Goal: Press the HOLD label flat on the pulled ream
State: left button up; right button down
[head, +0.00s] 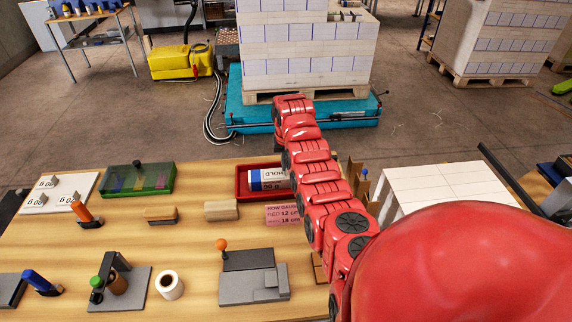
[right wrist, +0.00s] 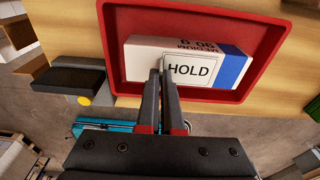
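The pulled ream (head: 256,183) lies in a red tray (head: 241,186) near the far edge of the table. It is white with a blue end, and also shows in the right wrist view (right wrist: 232,66). A white HOLD label (right wrist: 190,70) with a dark border lies on the ream and looks flat; my arm partly covers it in the head view (head: 272,173). My right gripper (right wrist: 160,72) has its fingers together with nothing visible between them. Its tips are at the label's left edge; whether they touch is unclear. My left gripper is not in view.
A pink notice card (head: 284,215) lies in front of the tray. Beyond stands a loaded pallet on a teal lift (head: 245,116).

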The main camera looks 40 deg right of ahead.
jog(key=c, duration=1)
grip_release()
jog(key=shift+r, duration=0.3)
jog(key=r+b, duration=0.1)
jog(key=r, duration=0.1)
jog(key=r+b, duration=0.1)
jog(key=r, duration=0.2)
jog(key=shift+s+a+b, duration=0.15)
jog(key=shift+s+b, duration=0.05)
jog(key=shift+b, duration=0.15)
notch_tip(320, 180, up, 12)
jog(key=s+p, duration=0.1)
jog(key=p, duration=0.2)
jog(key=shift+s+a+f+p, duration=0.2)
jog(key=shift+a+p, duration=0.15)
jog(key=shift+a, duration=0.05)
